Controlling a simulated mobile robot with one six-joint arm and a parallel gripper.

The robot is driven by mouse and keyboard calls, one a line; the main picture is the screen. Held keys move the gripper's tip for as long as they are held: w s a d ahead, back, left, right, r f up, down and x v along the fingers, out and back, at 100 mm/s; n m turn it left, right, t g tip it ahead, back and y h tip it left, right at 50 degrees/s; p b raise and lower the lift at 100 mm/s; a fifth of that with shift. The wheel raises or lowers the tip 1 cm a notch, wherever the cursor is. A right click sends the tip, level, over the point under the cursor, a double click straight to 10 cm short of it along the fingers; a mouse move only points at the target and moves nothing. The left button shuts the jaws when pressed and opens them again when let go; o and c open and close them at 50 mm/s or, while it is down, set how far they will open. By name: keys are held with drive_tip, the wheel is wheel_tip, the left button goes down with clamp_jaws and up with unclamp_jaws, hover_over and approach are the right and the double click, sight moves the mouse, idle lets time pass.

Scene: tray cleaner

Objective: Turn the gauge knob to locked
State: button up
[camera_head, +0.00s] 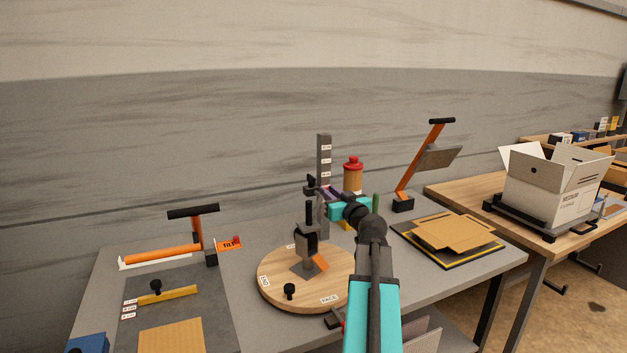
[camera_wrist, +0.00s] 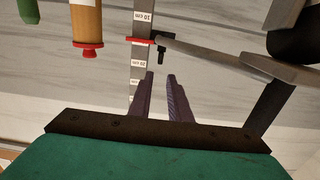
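The gauge is an upright grey post (camera_head: 324,160) with white height labels; it also shows upside down in the wrist view (camera_wrist: 141,55). There a red marker (camera_wrist: 140,40) crosses the post, with a small black knob-like part (camera_wrist: 161,48) beside it. Whether that knob is locked cannot be read. My gripper (camera_head: 323,188) is close to the post in the head view. In the wrist view its two purple fingers (camera_wrist: 161,76) are apart with nothing visible between them. Their tips point toward the post and appear just below the knob in the picture; contact cannot be told.
A round wooden turntable (camera_head: 275,293) with a black and grey fixture (camera_head: 306,243) stands before the post. A red-capped orange bottle (camera_head: 352,178) is just behind my gripper. An orange lever press (camera_head: 405,185) stands right, an orange-handled device (camera_head: 165,254) left. A grey bar (camera_wrist: 220,57) crosses the wrist view.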

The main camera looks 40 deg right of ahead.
sight(315, 179)
drive_tip(key=shift+p+x, duration=2.05)
drive_tip(key=shift+x, duration=4.65)
clamp_jaws()
